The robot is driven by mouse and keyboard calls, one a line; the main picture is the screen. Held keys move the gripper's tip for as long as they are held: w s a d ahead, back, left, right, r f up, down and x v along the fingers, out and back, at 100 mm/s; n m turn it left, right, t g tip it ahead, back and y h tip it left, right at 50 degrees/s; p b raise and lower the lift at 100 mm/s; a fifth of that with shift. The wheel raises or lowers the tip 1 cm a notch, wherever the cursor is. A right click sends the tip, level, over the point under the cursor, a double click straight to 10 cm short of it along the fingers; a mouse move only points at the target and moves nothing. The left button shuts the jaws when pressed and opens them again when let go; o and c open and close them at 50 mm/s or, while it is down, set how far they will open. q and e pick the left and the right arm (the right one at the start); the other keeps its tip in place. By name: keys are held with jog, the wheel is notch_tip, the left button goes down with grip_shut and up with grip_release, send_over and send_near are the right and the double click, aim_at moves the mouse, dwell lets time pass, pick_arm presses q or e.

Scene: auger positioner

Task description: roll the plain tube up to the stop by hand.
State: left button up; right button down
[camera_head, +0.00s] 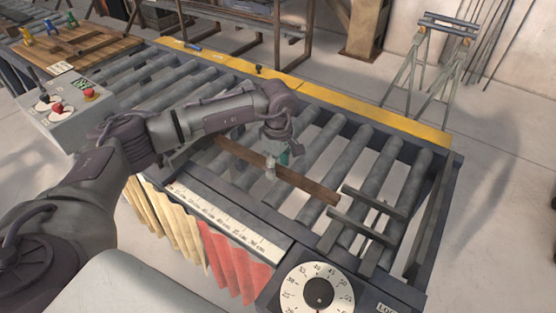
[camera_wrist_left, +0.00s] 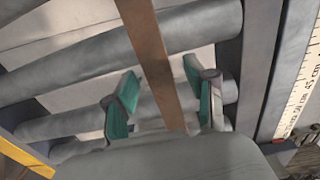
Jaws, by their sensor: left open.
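A long, narrow brown bar, which seems to be the plain tube (camera_head: 310,187), lies across the rollers in the head view. In the left wrist view the tube (camera_wrist_left: 148,45) runs between my fingers. My left gripper (camera_head: 277,161) is over the tube's middle, pointing down. Its teal pads (camera_wrist_left: 163,102) are open, one on each side of the tube, with a visible gap on both sides. Grey bars (camera_head: 375,202) lie across the rollers beyond the tube's right end; they may be the stop. There is space between them and the tube. My right gripper is not in view.
The roller table (camera_head: 365,148) has a yellow far rail (camera_head: 365,112) and a scale (camera_head: 225,218) along its near edge. A round dial (camera_head: 318,291) stands at the front. A control box (camera_head: 66,112) and a wooden board (camera_head: 75,50) are at left.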

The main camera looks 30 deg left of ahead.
aim_at(278, 167)
pick_arm(q)
grip_shut()
grip_release()
notch_tip(278, 167, up, 12)
dwell(0.8)
dwell(0.4)
